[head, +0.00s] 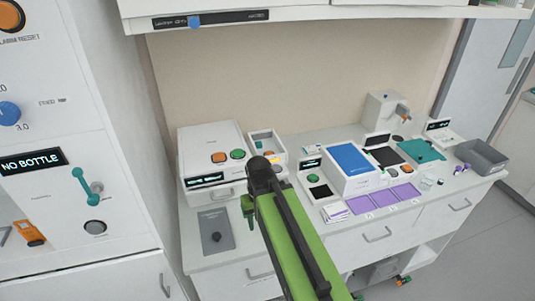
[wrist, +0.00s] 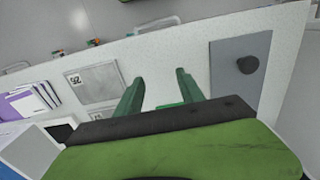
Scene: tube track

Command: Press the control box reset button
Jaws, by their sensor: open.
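No label in view names a control box. A white box (head: 212,141) on the left end of the bench has an orange button (head: 218,158), a green button (head: 237,154) and a lit display. A large orange button (head: 9,16) sits on the left cabinet, cut off by the frame, above a label that seems to read "ALARM RESET". My gripper (head: 247,207) hangs over the bench in front of the white box, apart from its buttons. In the wrist view its two green fingers (wrist: 159,78) are spread and empty over the bench top.
A grey plate with a dark knob (wrist: 248,64) lies on the bench beside my gripper. Right of my arm stand a blue-topped device (head: 349,158), purple pads (head: 383,199) and a grey bin (head: 482,156). A shelf (head: 330,14) overhangs the bench.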

